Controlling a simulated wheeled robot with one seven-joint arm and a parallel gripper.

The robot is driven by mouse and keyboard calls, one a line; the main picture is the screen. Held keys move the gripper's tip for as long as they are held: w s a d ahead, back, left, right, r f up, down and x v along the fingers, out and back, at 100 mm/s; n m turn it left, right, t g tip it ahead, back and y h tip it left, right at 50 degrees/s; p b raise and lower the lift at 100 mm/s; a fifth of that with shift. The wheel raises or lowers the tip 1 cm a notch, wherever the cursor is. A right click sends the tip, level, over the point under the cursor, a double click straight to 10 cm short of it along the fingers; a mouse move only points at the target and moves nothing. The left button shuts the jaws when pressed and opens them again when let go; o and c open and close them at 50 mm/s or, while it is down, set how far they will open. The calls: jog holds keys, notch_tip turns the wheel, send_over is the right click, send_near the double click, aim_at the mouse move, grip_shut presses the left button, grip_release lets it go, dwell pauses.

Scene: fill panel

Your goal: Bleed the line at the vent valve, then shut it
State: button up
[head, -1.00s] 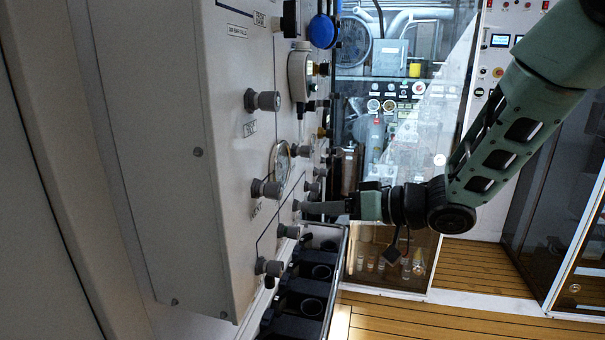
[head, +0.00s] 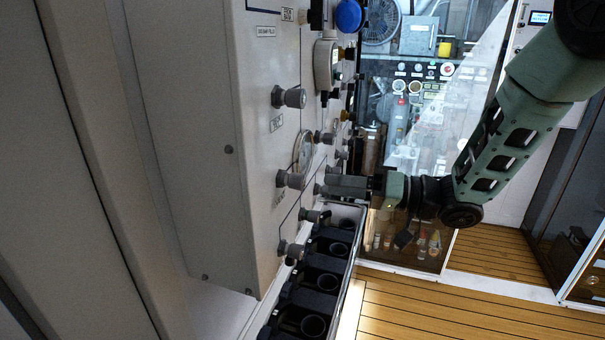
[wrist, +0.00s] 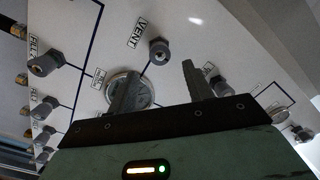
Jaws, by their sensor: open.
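The vent valve (wrist: 158,52) is a grey knob beside the label VENT in the wrist view. It stands just beyond the gap between the fingers of my gripper (wrist: 158,72). The fingers are apart with nothing between them, and the knob looks clear of both. A round gauge (wrist: 144,92) is partly hidden behind the left finger. In the head view my gripper (head: 332,186) is side-on close to the white panel (head: 200,110), and I cannot tell there which knob is the vent or how far it is turned.
A knob labelled FILL (wrist: 44,64) and another knob (wrist: 218,86) flank the vent in the wrist view. A black rack with round holders (head: 328,282) lies below the panel. Glass-fronted cabinets stand behind my arm. The wooden floor (head: 440,310) is clear at the lower right.

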aim_at(304, 182)
jog(key=p+x, duration=0.2)
jog(key=x, duration=0.5)
jog(key=shift+a, duration=0.3)
jog(key=c, duration=1)
